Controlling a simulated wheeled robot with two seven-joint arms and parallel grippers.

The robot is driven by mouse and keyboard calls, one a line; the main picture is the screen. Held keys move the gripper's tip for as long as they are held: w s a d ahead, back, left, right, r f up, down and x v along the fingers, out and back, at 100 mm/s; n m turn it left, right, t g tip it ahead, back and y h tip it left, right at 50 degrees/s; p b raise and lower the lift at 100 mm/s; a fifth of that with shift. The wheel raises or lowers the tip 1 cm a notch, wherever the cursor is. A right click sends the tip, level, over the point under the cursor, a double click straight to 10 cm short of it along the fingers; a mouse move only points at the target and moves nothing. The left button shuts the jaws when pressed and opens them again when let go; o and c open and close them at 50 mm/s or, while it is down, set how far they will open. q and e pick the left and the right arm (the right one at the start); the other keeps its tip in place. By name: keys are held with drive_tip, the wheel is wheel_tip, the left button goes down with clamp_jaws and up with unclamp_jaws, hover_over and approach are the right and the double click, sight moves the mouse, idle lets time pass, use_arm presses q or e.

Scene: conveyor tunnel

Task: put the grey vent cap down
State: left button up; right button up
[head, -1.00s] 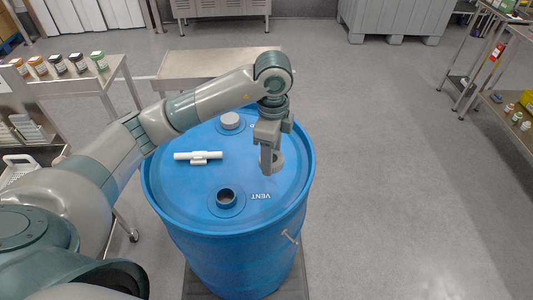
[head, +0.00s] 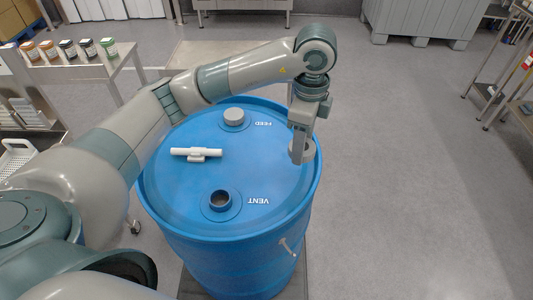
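My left gripper (head: 300,157) comes down over the right edge of the blue drum (head: 180,180). It is shut on the grey vent cap (head: 309,153), a round light-grey piece partly hidden by the fingers. The cap is at the drum's right rim in the picture; I cannot tell whether it touches the drum. The vent opening (head: 220,199), beside the word VENT, is uncovered, with a dark hole. The feed opening carries a grey cap (head: 234,115). My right gripper is not in view.
A white T-shaped tool (head: 197,153) lies on the drum's lid. A small T-handle (head: 287,246) shows at the drum's side. A steel table (head: 200,55) stands behind, and a side table (head: 75,72) holds several jars. The floor to the right is open.

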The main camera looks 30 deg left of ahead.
use_arm(q)
drive_tip(key=p, duration=0.4)
hover_over(266, 158)
drive_tip(key=f, duration=0.6)
drive_tip(key=shift+d, duration=0.4)
drive_tip(key=shift+a+f, duration=0.35)
drive_tip(key=shift+a, duration=0.05)
drive_tip(key=shift+w, duration=0.1)
drive_tip(key=shift+f, duration=0.3)
wheel_tip(266, 158, down, 3)
drive_tip(key=shift+r+p, duration=0.1)
drive_tip(key=shift+p, duration=0.85)
drive_tip(key=shift+f, duration=0.35)
drive_tip(key=shift+f, duration=0.1)
